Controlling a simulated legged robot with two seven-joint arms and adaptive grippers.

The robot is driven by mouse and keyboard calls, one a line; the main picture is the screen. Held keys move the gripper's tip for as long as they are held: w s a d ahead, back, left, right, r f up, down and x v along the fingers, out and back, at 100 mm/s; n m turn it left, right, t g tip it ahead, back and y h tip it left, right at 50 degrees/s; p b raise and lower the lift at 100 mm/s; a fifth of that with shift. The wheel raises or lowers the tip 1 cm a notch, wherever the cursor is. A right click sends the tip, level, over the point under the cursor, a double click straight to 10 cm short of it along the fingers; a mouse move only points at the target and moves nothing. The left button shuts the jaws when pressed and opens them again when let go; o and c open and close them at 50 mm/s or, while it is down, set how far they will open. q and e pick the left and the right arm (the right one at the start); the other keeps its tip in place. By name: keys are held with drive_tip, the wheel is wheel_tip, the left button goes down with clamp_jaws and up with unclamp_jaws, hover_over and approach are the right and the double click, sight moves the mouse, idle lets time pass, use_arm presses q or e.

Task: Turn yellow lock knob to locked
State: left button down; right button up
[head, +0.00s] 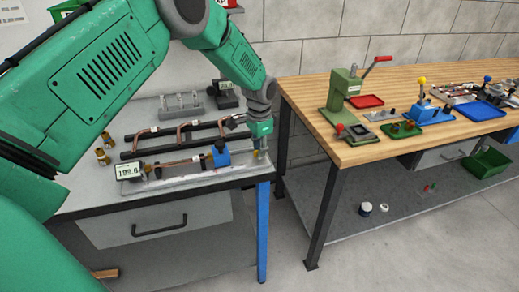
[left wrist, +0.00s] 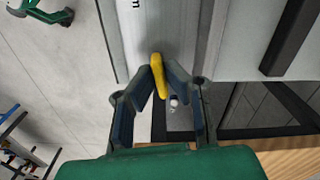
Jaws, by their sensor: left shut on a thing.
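The yellow lock knob (left wrist: 157,66) is a narrow yellow bar on a grey metal fixture (left wrist: 185,30) in the left wrist view. My left gripper (left wrist: 161,72) has its two dark fingertips on either side of the knob and is shut on it. In the head view my left gripper (head: 260,149) points down at the right end of the fixture (head: 190,177), near the table's front right corner. There the knob is mostly hidden by the fingers. I cannot tell the lock's state. My right gripper is in neither view.
A blue clamp block (head: 220,156) stands on the fixture just left of my gripper. A copper tube on a dark rack (head: 165,140), brass fittings (head: 103,154) and a digital display (head: 129,171) lie further left. A wooden bench (head: 325,108) with a green press (head: 345,95) stands to the right, across a gap.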

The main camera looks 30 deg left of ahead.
use_arm(q)
drive_tip(key=shift+w+r+m, duration=0.15)
drive_tip(key=shift+w+m, duration=0.2)
drive_tip(key=shift+m, duration=0.65)
drive_tip(key=c, duration=1.7)
unclamp_jaws()
drive_tip(key=shift+o, duration=0.3)
drive_tip(key=shift+f, duration=0.2)
drive_tip(key=shift+s+r, duration=0.1)
drive_tip(key=shift+r, duration=0.2)
wheel_tip(320, 180, up, 11)
drive_tip(key=shift+w, duration=0.2)
drive_tip(key=shift+r, duration=0.1)
